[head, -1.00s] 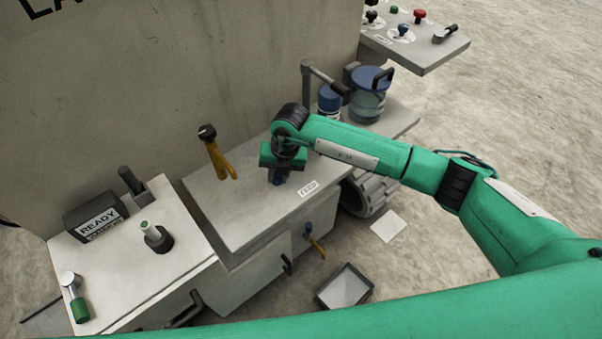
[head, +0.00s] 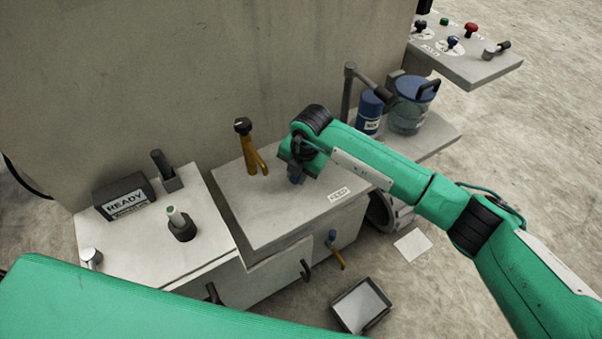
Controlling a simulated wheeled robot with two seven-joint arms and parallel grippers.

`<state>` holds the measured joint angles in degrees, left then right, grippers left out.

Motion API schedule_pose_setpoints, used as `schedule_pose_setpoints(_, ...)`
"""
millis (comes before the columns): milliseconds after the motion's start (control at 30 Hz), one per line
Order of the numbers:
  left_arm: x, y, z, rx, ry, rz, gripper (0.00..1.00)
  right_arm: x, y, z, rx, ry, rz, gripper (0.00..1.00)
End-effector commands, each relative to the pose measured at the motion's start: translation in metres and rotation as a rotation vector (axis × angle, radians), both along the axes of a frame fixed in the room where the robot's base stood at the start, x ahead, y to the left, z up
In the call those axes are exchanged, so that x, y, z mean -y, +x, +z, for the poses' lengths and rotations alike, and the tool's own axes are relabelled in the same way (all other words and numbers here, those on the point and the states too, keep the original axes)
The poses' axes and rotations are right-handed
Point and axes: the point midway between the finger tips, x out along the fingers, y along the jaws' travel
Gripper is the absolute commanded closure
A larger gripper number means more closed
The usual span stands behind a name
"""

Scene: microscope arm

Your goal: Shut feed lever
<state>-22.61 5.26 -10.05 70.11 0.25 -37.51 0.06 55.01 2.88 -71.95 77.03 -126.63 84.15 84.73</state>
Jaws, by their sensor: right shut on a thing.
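The feed label (head: 341,194) is on the front right of a grey cabinet top. Just left of it, my right gripper (head: 296,178) points down at the cabinet top. It is shut on a small blue-tipped part, which I take to be the feed lever. Most of that lever is hidden by the gripper and wrist, so its angle cannot be told. A green arm link of mine crosses the bottom left; my left gripper is out of view.
A yellow-orange lever (head: 248,150) stands just left of my right gripper. A READY box (head: 124,197) and a knobbed post (head: 180,222) are on the left cabinet. A blue can (head: 370,112) and a bucket (head: 411,108) stand behind my right arm. A tray (head: 361,305) lies on the floor.

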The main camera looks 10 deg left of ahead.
Motion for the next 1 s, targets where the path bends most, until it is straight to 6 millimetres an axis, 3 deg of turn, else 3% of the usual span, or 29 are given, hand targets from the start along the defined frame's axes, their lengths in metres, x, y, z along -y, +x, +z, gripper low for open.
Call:
schedule_pose_setpoints(167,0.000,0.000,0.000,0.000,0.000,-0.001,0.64,-0.001,0.001,0.002,0.004,0.004,-0.002,1.00)
schedule_pose_setpoints(200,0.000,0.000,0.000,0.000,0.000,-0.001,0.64,-0.001,0.001,0.002,0.004,0.004,-0.002,0.72)
schedule_pose_setpoints(300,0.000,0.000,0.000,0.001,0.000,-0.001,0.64,-0.001,0.001,0.002,0.003,0.003,0.000,0.54)
schedule_pose_setpoints(667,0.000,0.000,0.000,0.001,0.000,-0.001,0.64,0.001,0.001,0.005,0.003,0.002,0.000,0.54)
schedule_pose_setpoints(833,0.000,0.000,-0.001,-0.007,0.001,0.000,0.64,0.006,0.000,0.030,0.005,0.002,0.001,0.54)
schedule_pose_setpoints(1000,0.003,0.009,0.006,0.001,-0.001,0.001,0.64,0.013,-0.002,0.070,0.008,0.003,0.002,0.54)
